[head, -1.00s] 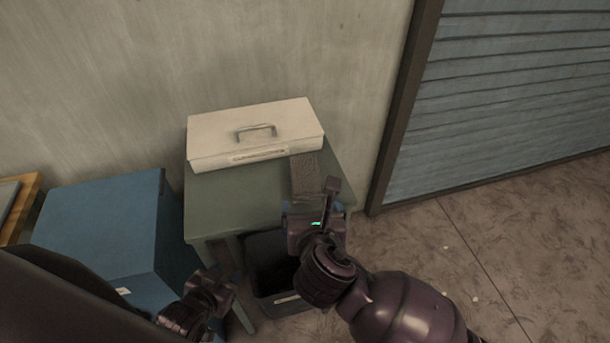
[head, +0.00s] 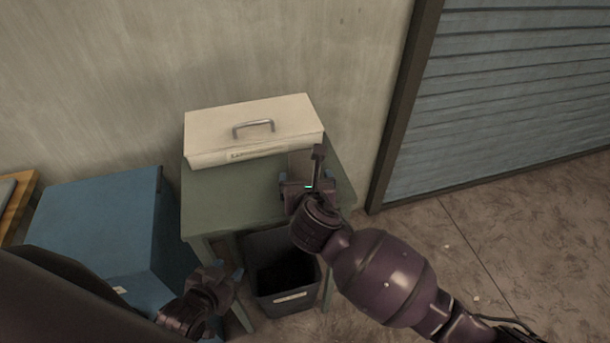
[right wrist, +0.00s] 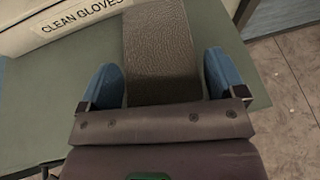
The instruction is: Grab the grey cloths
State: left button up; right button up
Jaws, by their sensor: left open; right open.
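A grey-brown textured cloth (right wrist: 160,45) lies flat on the green table in the right wrist view, beside the white box. In the head view only part of the cloth (head: 300,163) shows, the rest being hidden behind my right gripper. My right gripper (right wrist: 163,75) is open, with one blue finger on each side of the cloth's near part. I cannot tell whether the fingers touch it. In the head view the right gripper (head: 307,178) is over the table's right part. My left gripper (head: 229,271) is open and empty, low in front of the table's left side.
A white handled box (head: 255,110), labelled "CLEAN GLOVES", stands at the back of the green table (head: 225,205). A dark bin (head: 290,296) stands below the table's front. A blue cabinet (head: 90,225) is at the left. The floor at right is clear.

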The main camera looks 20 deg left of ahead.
jog(key=shift+w+a+f, duration=0.1)
jog(key=shift+w, duration=0.15)
jog(key=c, duration=1)
